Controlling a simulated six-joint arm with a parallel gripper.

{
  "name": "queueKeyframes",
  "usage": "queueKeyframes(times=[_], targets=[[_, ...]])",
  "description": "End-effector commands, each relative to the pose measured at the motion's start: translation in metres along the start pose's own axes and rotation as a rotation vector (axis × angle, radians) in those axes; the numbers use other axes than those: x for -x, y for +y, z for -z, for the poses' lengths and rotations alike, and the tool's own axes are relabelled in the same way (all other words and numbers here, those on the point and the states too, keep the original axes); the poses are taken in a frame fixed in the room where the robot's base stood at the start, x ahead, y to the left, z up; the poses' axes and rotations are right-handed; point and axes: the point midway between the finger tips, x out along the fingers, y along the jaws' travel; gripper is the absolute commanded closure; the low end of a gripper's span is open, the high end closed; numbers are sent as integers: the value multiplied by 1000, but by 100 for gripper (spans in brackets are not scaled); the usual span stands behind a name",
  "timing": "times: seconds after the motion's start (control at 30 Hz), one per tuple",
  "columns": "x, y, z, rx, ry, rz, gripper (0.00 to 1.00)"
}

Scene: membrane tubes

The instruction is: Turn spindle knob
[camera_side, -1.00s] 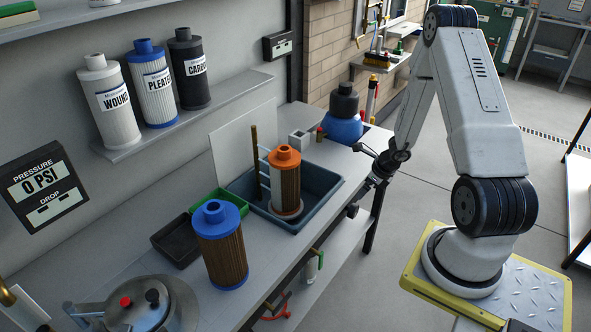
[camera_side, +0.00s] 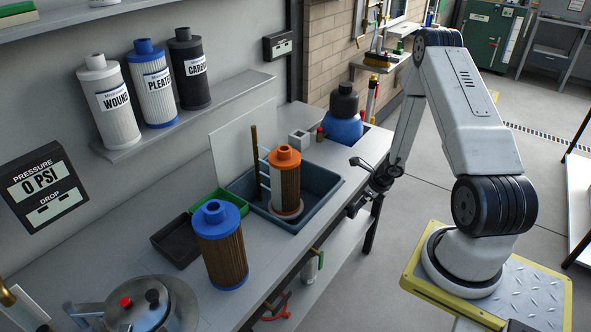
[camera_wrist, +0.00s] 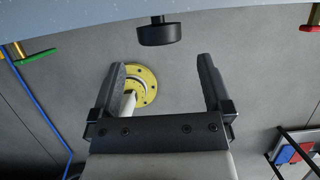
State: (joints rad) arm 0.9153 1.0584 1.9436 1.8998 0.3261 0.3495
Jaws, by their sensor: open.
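A black round knob (camera_wrist: 160,34) on a short stem sticks out from the grey bench edge at the top of the wrist view. I take it to be the spindle knob. My gripper (camera_wrist: 162,64) is open, one finger on each side of the knob's line, with the fingertips just short of it. Nothing is between the fingers. In the side view my gripper (camera_side: 358,187) is at the front edge of the bench, right of the blue-grey basin (camera_side: 327,196). The knob is hard to tell from the dark fingers there.
An orange-capped filter (camera_side: 286,178) stands in the basin. A blue-capped filter (camera_side: 221,250) stands on the bench, near a green tray (camera_side: 235,198). A blue vessel (camera_side: 343,130) is behind my gripper. A pressure display (camera_side: 45,188) reads 0 PSI.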

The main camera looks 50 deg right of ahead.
Motion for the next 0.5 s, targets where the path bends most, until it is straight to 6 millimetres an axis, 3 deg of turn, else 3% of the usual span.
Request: queueKeyframes(times=[0.5], targets=[[-49,1,1,2,2,-1,0]])
